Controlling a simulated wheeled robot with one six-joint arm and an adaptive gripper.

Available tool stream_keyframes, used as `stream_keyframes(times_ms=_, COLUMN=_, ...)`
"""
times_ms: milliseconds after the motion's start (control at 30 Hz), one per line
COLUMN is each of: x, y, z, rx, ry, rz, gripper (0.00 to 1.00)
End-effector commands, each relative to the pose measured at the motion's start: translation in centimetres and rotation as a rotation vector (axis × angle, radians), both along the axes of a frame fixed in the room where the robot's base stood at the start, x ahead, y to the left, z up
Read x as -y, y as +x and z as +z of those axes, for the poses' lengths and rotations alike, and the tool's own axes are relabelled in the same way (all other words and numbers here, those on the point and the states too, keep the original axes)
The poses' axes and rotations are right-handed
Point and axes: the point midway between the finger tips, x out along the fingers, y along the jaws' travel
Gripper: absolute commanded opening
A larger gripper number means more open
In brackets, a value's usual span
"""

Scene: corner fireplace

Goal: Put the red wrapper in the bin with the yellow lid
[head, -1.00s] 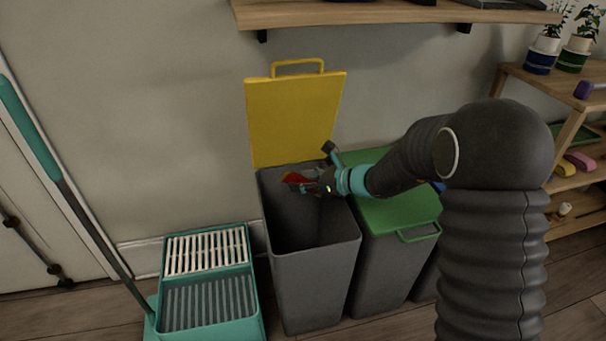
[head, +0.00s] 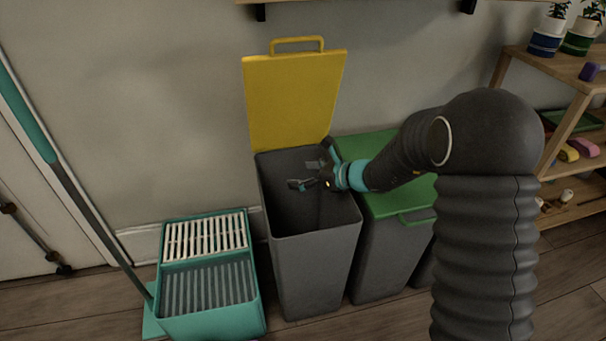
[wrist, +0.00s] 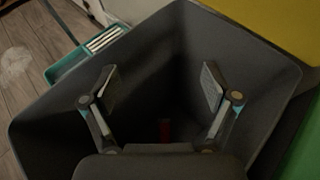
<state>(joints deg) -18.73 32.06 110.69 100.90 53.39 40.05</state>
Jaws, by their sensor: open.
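The grey bin (head: 312,262) stands open, with its yellow lid (head: 292,100) raised upright against the wall behind it. My gripper (head: 306,184) is over the mouth of this bin. In the wrist view my gripper (wrist: 156,88) is open, its two fingers wide apart with nothing between them. The red wrapper (wrist: 165,130) shows as a small dark red patch down inside the bin, below the fingers and apart from them. It is partly hidden by my gripper's body in the wrist view and does not show in the head view.
A bin with a shut green lid (head: 408,204) stands directly to the right. A teal mop bucket (head: 212,322) with a white grate is on the left, beside a leaning mop handle (head: 75,195). A wooden shelf unit (head: 550,85) stands at the right.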

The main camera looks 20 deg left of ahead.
Motion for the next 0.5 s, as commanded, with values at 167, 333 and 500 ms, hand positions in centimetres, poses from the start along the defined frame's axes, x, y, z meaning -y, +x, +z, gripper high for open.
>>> stream_keyframes(times_ms=167, x=0.1, y=0.0, z=0.1, rx=0.0, ry=0.0, rz=-0.001, gripper=0.87)
stream_keyframes(times_ms=333, x=1.7, y=-0.2, z=0.8, rx=0.002, ry=0.001, rz=-0.004, gripper=0.87)
stream_keyframes(times_ms=500, x=4.6, y=-0.9, z=2.0, rx=0.003, ry=0.0, rz=-0.004, gripper=0.87)
